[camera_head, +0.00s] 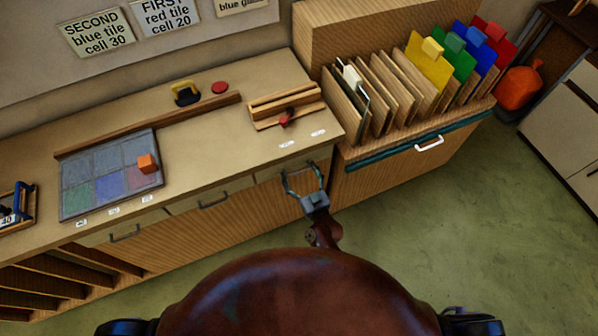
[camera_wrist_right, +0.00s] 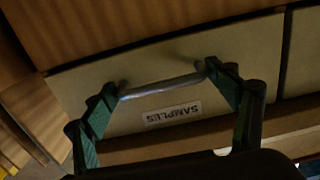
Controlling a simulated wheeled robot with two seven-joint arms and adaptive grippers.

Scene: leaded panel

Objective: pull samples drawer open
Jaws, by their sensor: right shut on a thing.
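The samples drawer (camera_head: 268,172) is the right-hand drawer under the bench top. Its cream front (camera_wrist_right: 225,55) fills the middle of the right wrist view, with a "SAMPLES" label (camera_wrist_right: 172,115) upside down. The front looks about flush with its neighbours, so the drawer appears closed. Its metal bar handle (camera_wrist_right: 160,87) lies between my right gripper's fingertips, one at each end. My right gripper (camera_head: 303,170) is shut on this handle, its fingers spread along the bar. My left gripper is not in view.
The bench top (camera_head: 215,135) holds a tile panel (camera_head: 80,170), an orange cube (camera_head: 148,163) and a wooden fixture (camera_head: 285,105). Green floor (camera_head: 400,240) before the drawer is clear apart from my arm.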

